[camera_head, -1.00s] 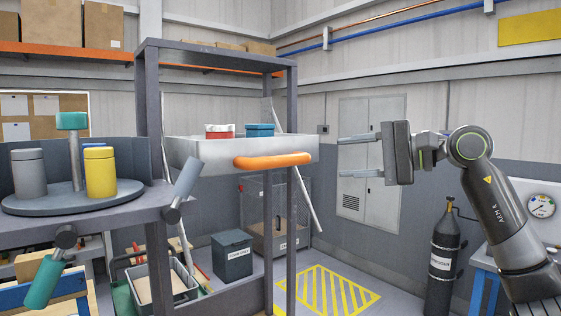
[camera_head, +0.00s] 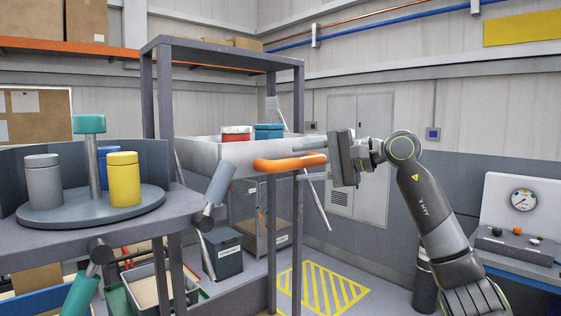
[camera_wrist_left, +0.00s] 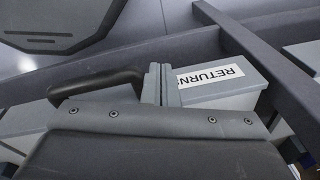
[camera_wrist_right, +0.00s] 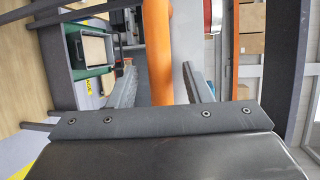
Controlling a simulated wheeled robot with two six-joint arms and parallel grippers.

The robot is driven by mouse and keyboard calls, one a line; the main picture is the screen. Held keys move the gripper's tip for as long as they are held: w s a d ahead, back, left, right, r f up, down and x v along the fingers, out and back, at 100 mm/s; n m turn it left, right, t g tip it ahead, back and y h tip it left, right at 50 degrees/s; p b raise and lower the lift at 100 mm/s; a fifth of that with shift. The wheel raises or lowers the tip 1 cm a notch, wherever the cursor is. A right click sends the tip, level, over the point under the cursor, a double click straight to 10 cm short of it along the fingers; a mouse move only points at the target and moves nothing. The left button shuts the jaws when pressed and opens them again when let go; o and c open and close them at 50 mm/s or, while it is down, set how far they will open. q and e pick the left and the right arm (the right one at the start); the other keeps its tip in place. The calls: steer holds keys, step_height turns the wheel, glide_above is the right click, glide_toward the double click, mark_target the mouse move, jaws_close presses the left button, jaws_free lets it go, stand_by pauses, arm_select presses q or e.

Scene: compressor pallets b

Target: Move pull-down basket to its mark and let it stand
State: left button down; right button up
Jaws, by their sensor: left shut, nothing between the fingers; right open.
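The pull-down basket (camera_head: 235,158) is a pale tray in a grey frame in the head view, with an orange handle (camera_head: 289,162) along its front. It sits raised and holds a red-and-white container (camera_head: 237,134) and a blue container (camera_head: 268,131). My right gripper (camera_head: 314,163) is open at the handle's right end. In the right wrist view the orange handle (camera_wrist_right: 159,60) runs between my two spread fingers; I cannot tell whether they touch it. My left gripper (camera_wrist_left: 163,82) is shut and empty in the left wrist view, in front of a box labelled RETURN (camera_wrist_left: 225,82).
A round turntable (camera_head: 95,208) with grey and yellow canisters stands at the left. A yellow hatched mark (camera_head: 322,288) lies on the floor below right of the basket. Grey uprights (camera_head: 271,235) stand close by. A bench with a gauge (camera_head: 523,200) is at the right.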

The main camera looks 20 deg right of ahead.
steer(key=shift+x, duration=1.2)
steer(key=shift+s+d, duration=0.1)
steer(key=shift+d, duration=0.1)
steer(key=shift+c, duration=1)
jaws_close()
